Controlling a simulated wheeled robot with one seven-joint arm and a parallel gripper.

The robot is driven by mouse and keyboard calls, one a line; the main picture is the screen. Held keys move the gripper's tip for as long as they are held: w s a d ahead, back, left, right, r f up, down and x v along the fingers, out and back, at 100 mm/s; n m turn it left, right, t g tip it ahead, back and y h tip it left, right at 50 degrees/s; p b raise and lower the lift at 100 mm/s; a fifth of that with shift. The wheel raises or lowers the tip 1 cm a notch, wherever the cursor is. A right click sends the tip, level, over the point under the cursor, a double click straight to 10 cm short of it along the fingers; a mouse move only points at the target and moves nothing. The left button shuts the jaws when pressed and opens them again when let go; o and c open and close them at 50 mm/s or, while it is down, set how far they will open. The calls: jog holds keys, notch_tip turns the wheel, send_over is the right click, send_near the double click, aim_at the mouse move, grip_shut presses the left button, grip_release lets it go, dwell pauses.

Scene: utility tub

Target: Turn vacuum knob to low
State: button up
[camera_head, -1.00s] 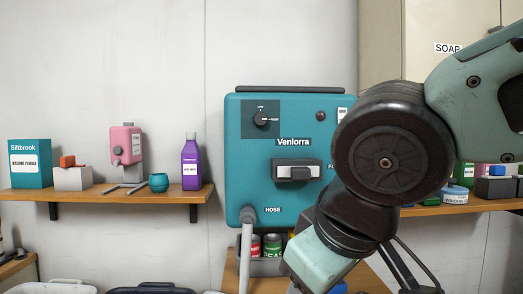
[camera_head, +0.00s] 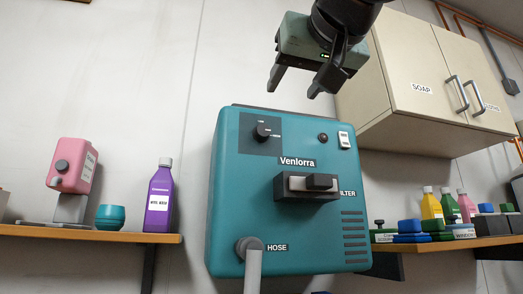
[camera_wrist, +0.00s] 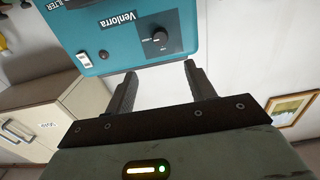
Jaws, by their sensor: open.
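The teal Venlorra vacuum unit (camera_head: 235,205) hangs on the wall in the middle of the head view. Its black knob (camera_head: 262,131) sits on a dark panel at the upper left of its front; the small marks around it are too small to read. My gripper (camera_head: 294,90) is open and empty, above the unit and up and to the right of the knob, fingers pointing down. In the wrist view the unit (camera_wrist: 112,50) is upside down. The knob (camera_wrist: 159,36) shows beyond and between the open fingers (camera_wrist: 160,77), apart from them.
A cabinet (camera_head: 395,75) stands to the right. Shelves flank the unit.

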aim_at(264, 131)
jog(key=p+x, duration=0.5)
jog(key=x, duration=1.2)
jog(key=shift+w, duration=0.15)
jog(key=c, duration=1)
